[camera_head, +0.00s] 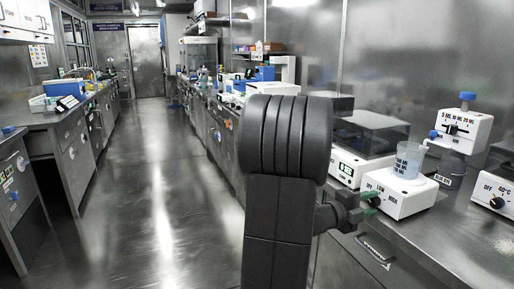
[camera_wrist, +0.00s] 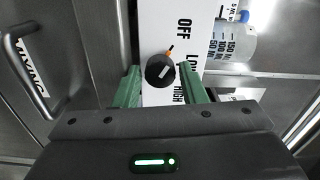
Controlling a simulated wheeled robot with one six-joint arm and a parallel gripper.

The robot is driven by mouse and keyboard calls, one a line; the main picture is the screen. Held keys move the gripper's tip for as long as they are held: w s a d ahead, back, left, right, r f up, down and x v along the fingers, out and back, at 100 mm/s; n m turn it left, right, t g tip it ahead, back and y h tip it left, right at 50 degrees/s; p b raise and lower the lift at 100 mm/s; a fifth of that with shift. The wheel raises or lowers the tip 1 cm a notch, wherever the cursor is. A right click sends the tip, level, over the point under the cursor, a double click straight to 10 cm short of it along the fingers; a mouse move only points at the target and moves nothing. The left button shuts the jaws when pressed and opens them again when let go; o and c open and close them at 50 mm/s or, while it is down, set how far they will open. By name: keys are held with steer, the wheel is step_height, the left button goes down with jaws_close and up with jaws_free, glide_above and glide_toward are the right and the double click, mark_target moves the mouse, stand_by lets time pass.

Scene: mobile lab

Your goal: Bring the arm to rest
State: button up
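My gripper (camera_head: 362,206) is at the front of a white stirrer-like device (camera_head: 405,203) with a dial marked OFF, LOW and HIGH. In the wrist view its two green fingers (camera_wrist: 160,85) are spread apart, with the device's white face between them. The dark knob (camera_wrist: 160,70), with a white line and an orange mark, shows just beyond the fingertips. I see nothing held between the fingers; whether they touch the device is unclear. A beaker (camera_head: 408,160) with volume marks stands on the device; it also shows in the wrist view (camera_wrist: 235,42).
A balance-like device (camera_head: 347,171) with a lit display stands to the left. A white unit with blue knobs (camera_head: 463,127) and another dial box (camera_head: 496,190) stand to the right. A drawer handle (camera_wrist: 25,75) is near my gripper. The aisle floor (camera_head: 150,200) is clear.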

steer(key=m+b, duration=0.3)
steer(key=m, duration=0.2)
steer(key=shift+f+m+b, duration=0.15)
steer(key=shift+m+b, duration=0.15)
steer(key=shift+m, duration=0.3)
steer(key=shift+r, duration=0.2)
